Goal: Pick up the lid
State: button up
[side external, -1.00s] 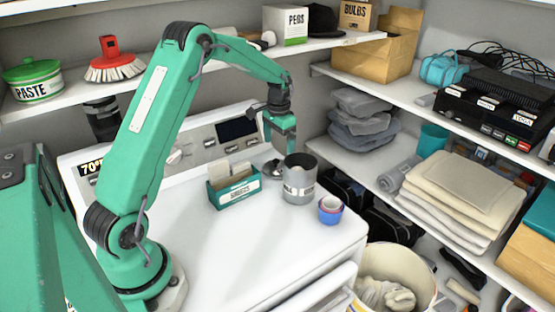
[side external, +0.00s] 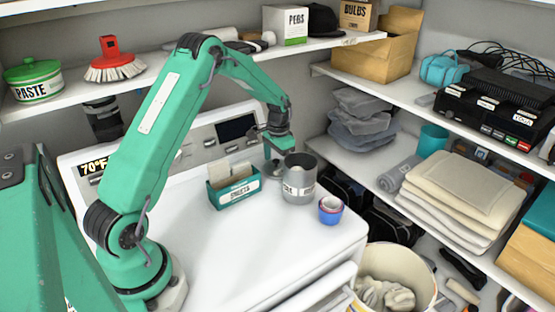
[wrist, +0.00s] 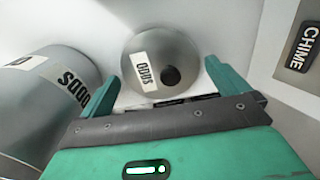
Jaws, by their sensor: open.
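The lid (wrist: 168,62) is a grey disc with a dark round knob and an ODDS label. In the wrist view it lies on the white top, between and just beyond my fingertips. My gripper (wrist: 164,76) is open, with one green finger on each side of the lid's near edge and nothing held. In the side view my gripper (side external: 279,150) points down over the lid (side external: 271,170), which is mostly hidden behind it and the canister. The grey open canister (side external: 299,185) stands just right of the lid; it also shows at left in the wrist view (wrist: 35,105).
A teal card box (side external: 234,192) stands left of the canister, and a blue and red tape stack (side external: 331,211) stands at its right front. The appliance's back panel (side external: 205,145) rises behind the lid. The front of the white top (side external: 240,250) is clear.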

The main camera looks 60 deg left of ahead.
aim_at(278, 168)
jog(key=shift+f, duration=0.35)
jog(key=c, duration=0.7)
jog(key=shift+r, duration=0.15)
jog(key=shift+c, duration=0.2)
notch_tip(278, 168, up, 10)
dwell(0.3)
dwell(0.5)
